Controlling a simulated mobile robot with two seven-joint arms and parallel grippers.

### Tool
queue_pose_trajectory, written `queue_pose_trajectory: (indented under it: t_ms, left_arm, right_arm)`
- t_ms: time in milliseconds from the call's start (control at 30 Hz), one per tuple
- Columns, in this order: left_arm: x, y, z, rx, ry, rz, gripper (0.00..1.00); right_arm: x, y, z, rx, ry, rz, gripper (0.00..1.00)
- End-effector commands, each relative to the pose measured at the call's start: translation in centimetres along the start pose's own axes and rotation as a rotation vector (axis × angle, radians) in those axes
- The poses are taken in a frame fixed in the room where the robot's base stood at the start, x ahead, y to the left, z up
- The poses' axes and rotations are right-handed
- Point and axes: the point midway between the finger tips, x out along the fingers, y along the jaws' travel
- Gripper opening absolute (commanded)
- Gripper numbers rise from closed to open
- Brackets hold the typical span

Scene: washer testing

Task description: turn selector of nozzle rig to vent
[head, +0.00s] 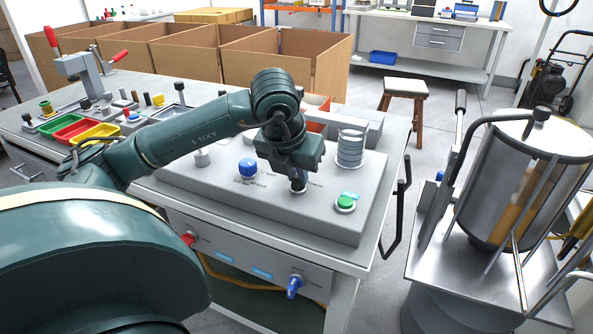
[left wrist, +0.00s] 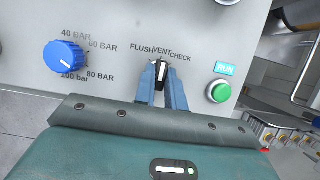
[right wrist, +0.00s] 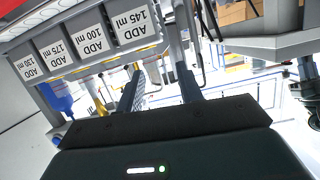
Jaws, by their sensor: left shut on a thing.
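The nozzle rig's grey panel (head: 230,196) lies on the bench in the head view. Its black selector (left wrist: 161,72) shows in the left wrist view under the printed labels FLUSH, VENT and CHECK. Its white pointer line aims up toward VENT, the middle label. My left gripper (left wrist: 162,75) reaches down over the panel with its two blue-grey fingers shut on the selector, one on each side. In the head view my left gripper (head: 298,184) hides most of the selector. My right gripper (right wrist: 160,82) shows only in the right wrist view, its fingers apart with nothing between them.
A blue pressure knob (left wrist: 64,57) is left of the selector, and a green RUN button (left wrist: 219,92) is right of it. A ribbed metal cylinder (head: 350,149) stands behind the button. A steel vessel (head: 480,190) stands on a cart at right. Labelled ADD panels (right wrist: 83,45) are near my right gripper.

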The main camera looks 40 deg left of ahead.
Motion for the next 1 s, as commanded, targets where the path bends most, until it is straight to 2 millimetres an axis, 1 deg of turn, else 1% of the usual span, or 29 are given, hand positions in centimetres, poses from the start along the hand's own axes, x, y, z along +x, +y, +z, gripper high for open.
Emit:
queue_pose_trajectory:
  t_ms: [400,433,667,900,1000]
  left_arm:
    - [-0.03,0.01,0.03,-0.007,0.0,0.003,0.0]
    - [-0.03,0.01,0.03,-0.007,0.0,0.003,0.14]
    - [-0.02,0.01,0.02,-0.006,0.0,0.002,0.33]
    - [-0.07,0.01,0.02,-0.006,0.0,0.002,0.34]
    - [-0.66,0.0,0.08,-0.006,-0.002,0.002,0.34]
  right_arm:
    - [-0.07,0.04,0.05,0.0,-0.002,0.001,0.36]
    - [-0.07,0.05,0.04,0.0,-0.002,0.001,0.36]
    - [0.0,0.08,-0.07,-0.001,0.001,0.002,0.36]
    - [0.05,0.1,-0.17,-0.002,0.003,0.002,0.36]
    - [0.01,0.1,-0.31,-0.001,0.004,0.002,0.36]
